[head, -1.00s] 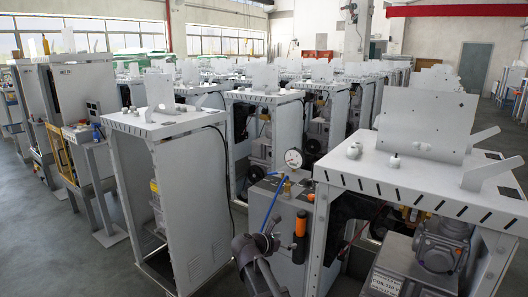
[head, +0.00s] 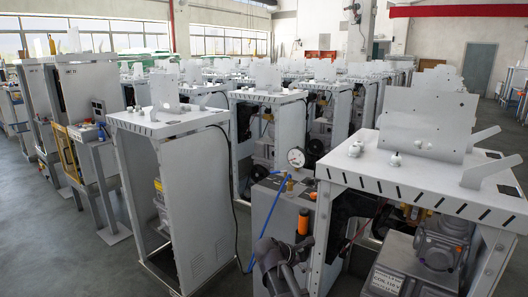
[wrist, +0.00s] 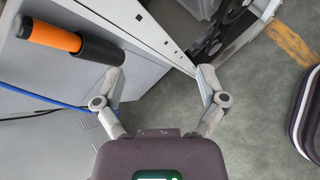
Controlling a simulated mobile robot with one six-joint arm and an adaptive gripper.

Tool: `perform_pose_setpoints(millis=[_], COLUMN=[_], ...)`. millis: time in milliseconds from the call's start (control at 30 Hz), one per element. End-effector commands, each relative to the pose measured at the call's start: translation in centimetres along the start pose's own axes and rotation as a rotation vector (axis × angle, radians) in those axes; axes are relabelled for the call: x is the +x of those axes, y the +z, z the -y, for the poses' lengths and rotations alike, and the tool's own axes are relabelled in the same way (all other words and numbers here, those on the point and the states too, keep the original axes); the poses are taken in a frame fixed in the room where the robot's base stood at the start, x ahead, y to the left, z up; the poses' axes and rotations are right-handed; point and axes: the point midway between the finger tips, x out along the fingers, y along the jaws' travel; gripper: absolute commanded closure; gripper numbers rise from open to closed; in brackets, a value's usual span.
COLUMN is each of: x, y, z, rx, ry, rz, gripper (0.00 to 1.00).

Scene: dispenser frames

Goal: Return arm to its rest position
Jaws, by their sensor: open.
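My gripper (wrist: 160,78) is open in the wrist view, its two fingers spread apart with nothing between them. Its left fingertip shows close to the end of an orange and black handle (wrist: 70,40) on a light grey cabinet; whether they touch cannot be told. In the head view, part of my dark arm (head: 276,256) shows low in the middle, in front of the grey box with the gauge. The gripper's fingers are not clear there. The orange handle (head: 303,222) stands just right of the arm in this view.
A grey box (head: 268,205) with a gauge (head: 296,157) stands between an open white dispenser frame (head: 200,190) and a nearer frame with a slotted white top (head: 425,185). A blue hose (wrist: 30,96) runs by the cabinet. Grey floor (head: 70,250) is clear at left.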

Motion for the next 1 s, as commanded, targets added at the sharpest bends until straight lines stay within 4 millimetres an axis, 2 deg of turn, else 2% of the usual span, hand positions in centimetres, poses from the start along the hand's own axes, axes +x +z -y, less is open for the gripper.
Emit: perform_pose_setpoints(millis=[100,300,600,800,1000], x=[1.0,2.0,1.7,0.8,0.0], y=[0.3,0.1,-0.5,-0.9,-1.1], z=[3.1,8.1,14.4,17.0,18.6], rx=[0.193,0.56,1.081,1.318,1.472], ry=[-0.084,-0.264,-0.591,-0.775,-0.911], rz=[-0.073,-0.186,-0.278,-0.291,-0.284], gripper=[0.09,0.09,0.09,0.09,0.09])
